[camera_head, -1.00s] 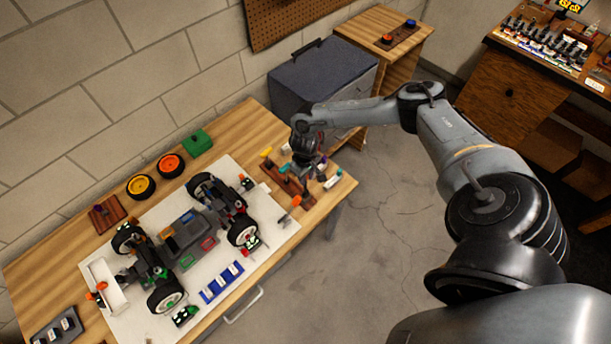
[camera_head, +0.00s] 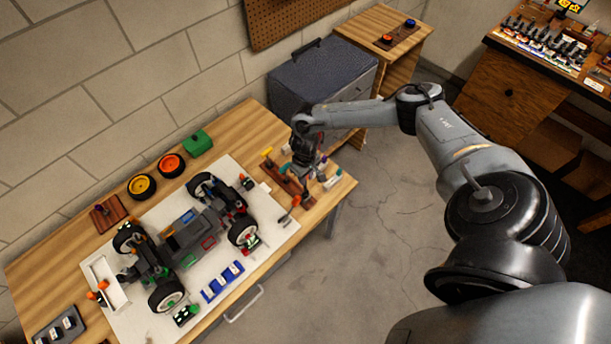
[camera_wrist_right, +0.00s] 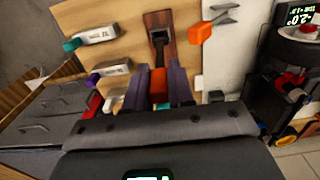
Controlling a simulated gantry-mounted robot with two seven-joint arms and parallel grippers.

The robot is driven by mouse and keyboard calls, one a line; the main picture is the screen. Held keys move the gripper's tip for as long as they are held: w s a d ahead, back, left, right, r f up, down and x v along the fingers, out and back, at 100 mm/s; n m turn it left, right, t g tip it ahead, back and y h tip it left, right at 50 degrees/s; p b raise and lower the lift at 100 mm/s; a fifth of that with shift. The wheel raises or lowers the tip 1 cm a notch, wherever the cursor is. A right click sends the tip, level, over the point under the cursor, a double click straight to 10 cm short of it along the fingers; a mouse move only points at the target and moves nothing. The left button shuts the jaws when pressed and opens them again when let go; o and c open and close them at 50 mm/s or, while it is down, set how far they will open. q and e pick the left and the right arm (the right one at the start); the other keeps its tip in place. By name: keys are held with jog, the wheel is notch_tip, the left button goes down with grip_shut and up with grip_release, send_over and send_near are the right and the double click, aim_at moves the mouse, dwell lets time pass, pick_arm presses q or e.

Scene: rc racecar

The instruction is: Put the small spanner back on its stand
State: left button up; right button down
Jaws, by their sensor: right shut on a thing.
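My right gripper (camera_head: 305,170) is at the wooden tool stand (camera_head: 280,180) on the right end of the table. In the right wrist view, its two dark purple fingers (camera_wrist_right: 157,92) are shut on an orange-handled tool (camera_wrist_right: 158,82), apparently the small spanner. Its grey end (camera_wrist_right: 158,40) points at the reddish-brown wooden stand (camera_wrist_right: 158,19). I cannot tell whether the tool touches or sits in the stand. In the head view, the held tool is mostly hidden by the gripper. My left gripper is not in view.
Orange-handled pliers (camera_wrist_right: 203,31) lie right of the stand in the wrist view. A teal-ended tool (camera_wrist_right: 90,37) and a purple-ended tool (camera_wrist_right: 108,70) lie to its left. The RC car (camera_head: 185,240) stands on a white mat (camera_head: 270,222). A grey toolbox (camera_head: 320,75) stands behind.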

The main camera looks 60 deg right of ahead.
jog(key=shift+f, duration=0.55)
jog(key=shift+f+b, duration=0.6)
jog(key=shift+f, duration=0.75)
jog(key=c, duration=0.9)
grip_release()
jog(key=shift+r, duration=0.45)
notch_tip(320, 180, up, 10)
jog(key=shift+b, duration=0.8)
